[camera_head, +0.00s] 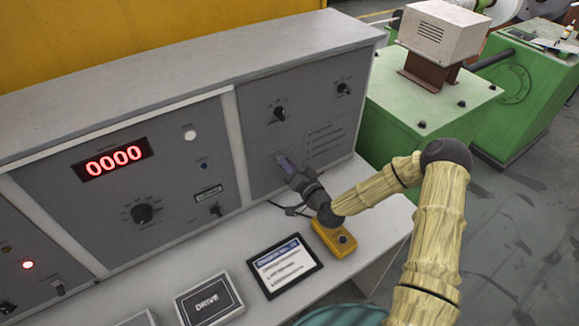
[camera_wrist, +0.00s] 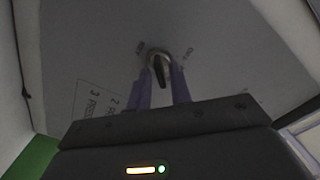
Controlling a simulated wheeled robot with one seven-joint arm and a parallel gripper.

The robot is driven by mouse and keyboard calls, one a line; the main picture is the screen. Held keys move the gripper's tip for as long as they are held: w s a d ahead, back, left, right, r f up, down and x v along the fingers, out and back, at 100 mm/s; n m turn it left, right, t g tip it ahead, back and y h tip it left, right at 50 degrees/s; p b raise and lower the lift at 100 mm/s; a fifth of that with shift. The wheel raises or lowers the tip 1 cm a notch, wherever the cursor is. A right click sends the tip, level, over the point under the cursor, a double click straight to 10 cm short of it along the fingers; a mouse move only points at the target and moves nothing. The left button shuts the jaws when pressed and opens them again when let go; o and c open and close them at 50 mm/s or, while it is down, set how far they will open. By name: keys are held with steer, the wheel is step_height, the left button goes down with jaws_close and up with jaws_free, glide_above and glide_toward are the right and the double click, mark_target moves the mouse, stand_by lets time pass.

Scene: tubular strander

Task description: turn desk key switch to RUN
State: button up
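The desk key switch shows in the wrist view as a bright metal ring with a dark, slightly tilted key (camera_wrist: 160,72) in its middle. There the gripper hides the key switch.
Black rotary knobs (camera_head: 280,113) sit higher on the same panel. The red display (camera_head: 113,161) reads 0000. A yellow box (camera_head: 334,238), a tablet (camera_head: 284,265) and a DRIVE binder (camera_head: 208,300) lie on the desk below my arm. Green machinery (camera_head: 430,100) stands to the right.

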steer(key=shift+o, duration=0.4)
steer(key=shift+a, duration=0.1)
steer(key=b+v, duration=0.1)
steer(key=v, duration=1.6)
steer(key=shift+s+b, duration=0.2)
steer(key=shift+b, duration=0.1)
steer(key=shift+f, duration=0.15)
